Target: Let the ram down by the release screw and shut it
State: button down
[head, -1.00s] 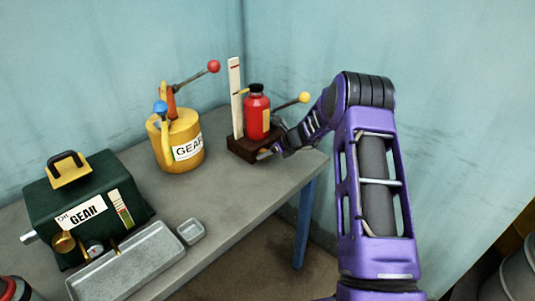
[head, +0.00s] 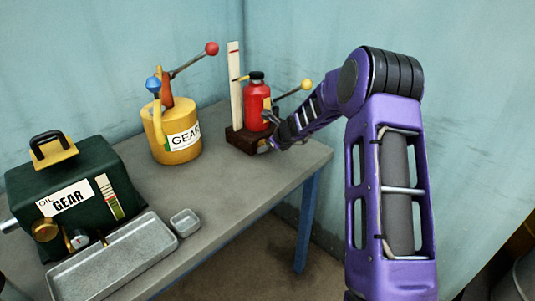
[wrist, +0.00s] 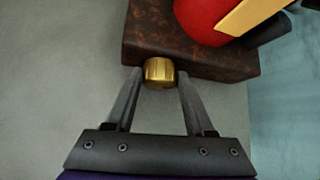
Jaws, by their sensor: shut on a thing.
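The ram is a red bottle jack (head: 256,107) with a black top, on a dark brown base block (head: 240,139) at the back right of the bench. A yellow-knobbed lever (head: 306,85) sticks out to its right. In the wrist view the brass release screw (wrist: 159,72) sits at the near edge of the base block (wrist: 150,35). My gripper (wrist: 157,78) is shut on the brass screw, one finger on each side. In the head view my gripper (head: 268,146) is small and partly hidden.
A yellow GEAR can (head: 175,145) with a red-knobbed lever stands to the left. A dark green GEAR oil box (head: 75,190), a long grey tray (head: 110,265) and a small grey dish (head: 185,222) are nearer. The bench between them is clear.

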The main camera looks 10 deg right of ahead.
jog(key=shift+s+f+t+h+b, duration=0.1)
jog(key=shift+t+h+b, duration=0.2)
jog(key=shift+h+b, duration=0.1)
jog(key=shift+a+n+t+h, duration=0.1)
jog(key=shift+n+t+h, duration=0.2)
jog(key=shift+n+t, duration=0.15)
dwell(0.4)
jog(key=shift+c, duration=1.3)
grip_release()
jog(key=v, duration=1.7)
jog(key=shift+r, duration=0.3)
